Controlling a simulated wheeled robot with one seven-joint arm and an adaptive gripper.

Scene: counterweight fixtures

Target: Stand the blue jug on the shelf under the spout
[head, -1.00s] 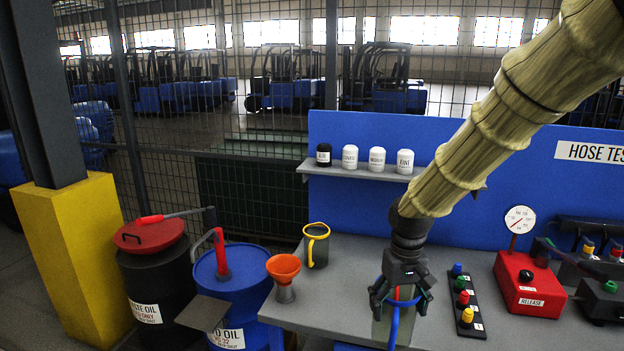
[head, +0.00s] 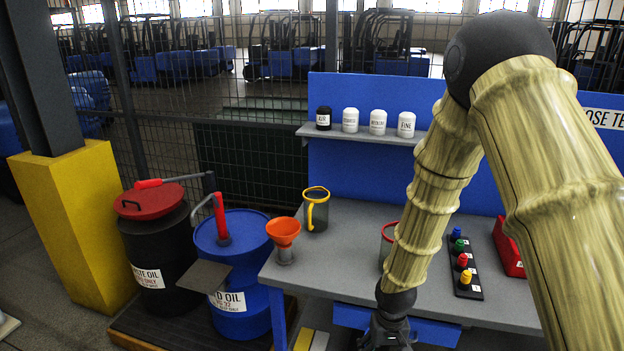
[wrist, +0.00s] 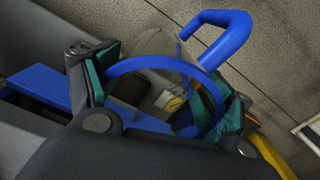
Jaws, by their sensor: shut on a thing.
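The blue jug shows in the wrist view as a clear body with a blue rim (wrist: 150,63) and a blue handle (wrist: 225,32). My gripper (wrist: 157,97) is shut on it, a green-padded finger on each side near the rim. In the head view my gripper (head: 386,338) is at the bottom edge, in front of the bench, and the jug is out of sight. A blue drum (head: 236,250) at left carries a red hand pump (head: 221,222). A small grey shelf plate (head: 203,277) juts out at its front, with nothing on it. I cannot make out the spout clearly.
The grey bench (head: 345,270) holds a yellow-rimmed jug (head: 316,212), an orange funnel (head: 284,236), a red-rimmed jug (head: 388,238) partly behind my arm, and a strip of coloured knobs (head: 462,265). A black drum (head: 155,245) and yellow post base (head: 68,220) stand farther left.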

